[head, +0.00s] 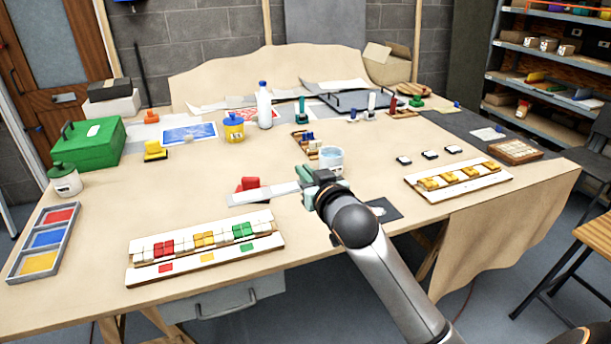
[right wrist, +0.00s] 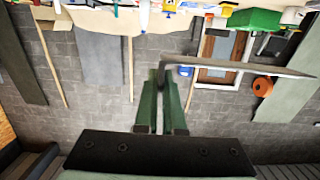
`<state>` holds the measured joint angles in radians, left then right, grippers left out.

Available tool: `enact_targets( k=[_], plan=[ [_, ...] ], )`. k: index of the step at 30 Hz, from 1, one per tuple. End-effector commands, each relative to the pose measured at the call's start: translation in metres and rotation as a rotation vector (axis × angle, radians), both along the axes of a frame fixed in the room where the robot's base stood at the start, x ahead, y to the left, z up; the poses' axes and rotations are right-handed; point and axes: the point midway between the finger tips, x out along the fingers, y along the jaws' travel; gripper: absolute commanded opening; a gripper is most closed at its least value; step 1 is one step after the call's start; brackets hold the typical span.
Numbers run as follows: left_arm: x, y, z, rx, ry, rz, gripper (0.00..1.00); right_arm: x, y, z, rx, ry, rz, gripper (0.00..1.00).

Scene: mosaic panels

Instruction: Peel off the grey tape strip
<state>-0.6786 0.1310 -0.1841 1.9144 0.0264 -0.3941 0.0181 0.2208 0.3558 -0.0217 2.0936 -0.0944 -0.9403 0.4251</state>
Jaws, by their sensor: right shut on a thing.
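A grey tape strip (head: 262,194) stretches left from my right gripper (head: 310,186) in the head view. The right gripper is shut on its right end. The right wrist view shows the gripper (right wrist: 162,76) with the strip (right wrist: 245,68) sticking out sideways between the fingertips, its far part free in the air. Below the strip in the head view lies a mosaic panel (head: 140,275) with rows of white, red, yellow and green tiles; the strip appears clear of it. My left gripper is not in view.
A red block (head: 249,183) sits just behind the strip. A white-blue cup (head: 331,160) stands close behind the right gripper. A second panel with yellow tiles (head: 490,170) lies to the right, a colour tray (head: 15,268) at the left edge. The table middle-left is clear.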

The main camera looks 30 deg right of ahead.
Motion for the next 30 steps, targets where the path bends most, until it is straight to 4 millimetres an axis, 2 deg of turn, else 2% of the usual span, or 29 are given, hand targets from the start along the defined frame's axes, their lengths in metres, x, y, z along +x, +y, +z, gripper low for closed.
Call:
enact_targets(
  k=[30],
  plan=[
    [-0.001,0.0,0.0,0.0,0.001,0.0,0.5,0.0,0.0,0.031,0.0,0.0,0.0,0.0]
  ],
)
